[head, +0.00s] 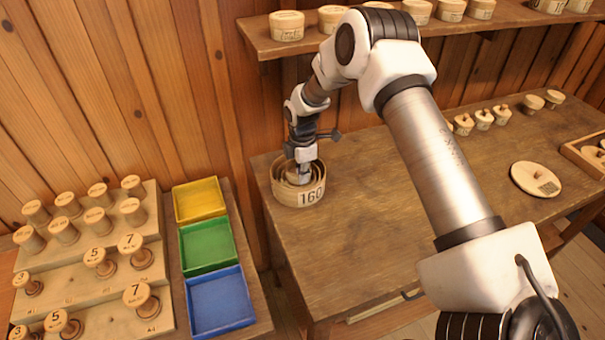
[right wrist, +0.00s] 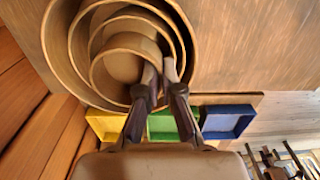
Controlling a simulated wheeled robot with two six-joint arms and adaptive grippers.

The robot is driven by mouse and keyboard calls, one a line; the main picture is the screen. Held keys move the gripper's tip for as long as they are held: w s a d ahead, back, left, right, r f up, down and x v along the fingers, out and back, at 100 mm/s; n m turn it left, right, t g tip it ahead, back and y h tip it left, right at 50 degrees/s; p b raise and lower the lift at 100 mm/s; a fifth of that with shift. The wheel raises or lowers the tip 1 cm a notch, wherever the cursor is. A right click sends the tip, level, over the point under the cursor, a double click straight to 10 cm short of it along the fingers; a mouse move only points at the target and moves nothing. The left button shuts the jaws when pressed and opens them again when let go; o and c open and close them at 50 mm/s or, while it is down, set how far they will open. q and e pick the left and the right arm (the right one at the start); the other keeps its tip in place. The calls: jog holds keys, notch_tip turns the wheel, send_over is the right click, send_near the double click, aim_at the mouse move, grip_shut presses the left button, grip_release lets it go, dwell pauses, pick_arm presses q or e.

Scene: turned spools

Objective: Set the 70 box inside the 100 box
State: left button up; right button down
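A round wooden box marked 160 (head: 312,196) stands on the table's left end, with smaller round boxes nested in it. The right wrist view shows the nest from above, with the innermost, smallest box (right wrist: 122,66) inside a larger ring (right wrist: 136,18). No 70 or 100 mark is readable, but these fit the two boxes by size. My right gripper (head: 304,178) reaches down into the nest. Its fingers (right wrist: 161,68) are close together on either side of the smallest box's wall. Whether that box rests on the floor beneath is hidden. My left gripper is out of view.
Yellow (head: 199,200), green (head: 207,245) and blue (head: 220,302) trays and a stepped rack of spools (head: 90,262) stand left. A round lid (head: 536,179) lies right. A shelf (head: 390,35) with boxes hangs above. The middle of the table is clear.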

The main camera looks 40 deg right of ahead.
jog(key=shift+f, duration=0.2)
jog(key=c, duration=0.8)
grip_release()
jog(key=shift+c, duration=0.2)
jog(key=shift+r, duration=0.1)
jog(key=shift+r+p, duration=0.5)
jog(key=shift+r, duration=0.2)
jog(key=shift+r+p, duration=2.5)
jog(key=shift+r, duration=1.05)
jog(key=shift+f, duration=0.1)
